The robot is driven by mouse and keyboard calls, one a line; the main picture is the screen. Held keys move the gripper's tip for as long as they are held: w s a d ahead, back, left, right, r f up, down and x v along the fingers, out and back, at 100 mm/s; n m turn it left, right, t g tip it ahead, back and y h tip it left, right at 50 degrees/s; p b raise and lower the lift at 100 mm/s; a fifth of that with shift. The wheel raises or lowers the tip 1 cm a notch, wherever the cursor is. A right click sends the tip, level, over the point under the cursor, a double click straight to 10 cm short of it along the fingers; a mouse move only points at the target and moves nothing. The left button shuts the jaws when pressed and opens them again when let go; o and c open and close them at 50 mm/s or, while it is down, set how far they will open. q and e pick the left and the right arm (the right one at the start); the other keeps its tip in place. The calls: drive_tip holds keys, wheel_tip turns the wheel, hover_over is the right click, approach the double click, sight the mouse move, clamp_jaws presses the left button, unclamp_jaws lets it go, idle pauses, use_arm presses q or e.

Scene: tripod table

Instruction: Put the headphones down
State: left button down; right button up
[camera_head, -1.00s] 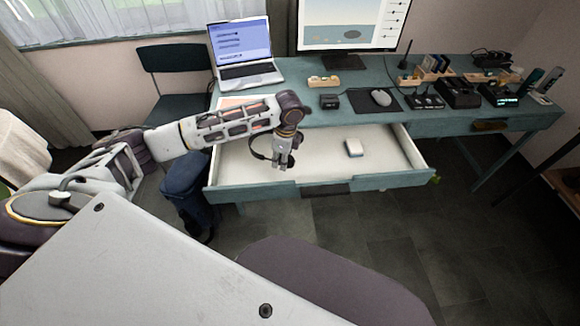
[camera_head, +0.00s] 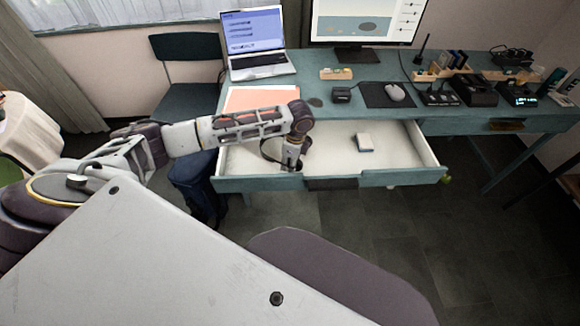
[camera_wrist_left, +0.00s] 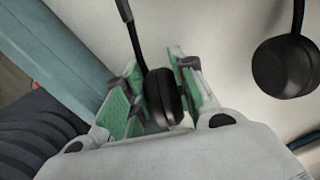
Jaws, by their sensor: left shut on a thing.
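The black headphones (camera_wrist_left: 161,94) are held by one ear cup between the green-padded fingers of my left gripper (camera_wrist_left: 160,84) in the left wrist view. Their other ear cup (camera_wrist_left: 284,66) shows at the right, over the pale drawer floor. In the head view my left gripper (camera_head: 291,166) is over the left part of the open drawer (camera_head: 325,140), close behind its front panel. A dark curved part of the headphones (camera_head: 267,150) shows beside it. I cannot tell whether the headphones touch the drawer floor. My right gripper is not in view.
A small white box (camera_head: 364,143) lies in the drawer, right of my gripper; the floor between is clear. The teal desk (camera_head: 440,121) above holds a laptop (camera_head: 256,60), orange papers (camera_head: 245,98), a mouse (camera_head: 395,92) and a monitor (camera_head: 365,25).

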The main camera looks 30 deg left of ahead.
use_arm(q)
drive_tip(key=shift+f, duration=0.95)
drive_tip(key=c, duration=1.6)
unclamp_jaws()
drive_tip(key=o, duration=0.4)
drive_tip(key=shift+o, duration=0.2)
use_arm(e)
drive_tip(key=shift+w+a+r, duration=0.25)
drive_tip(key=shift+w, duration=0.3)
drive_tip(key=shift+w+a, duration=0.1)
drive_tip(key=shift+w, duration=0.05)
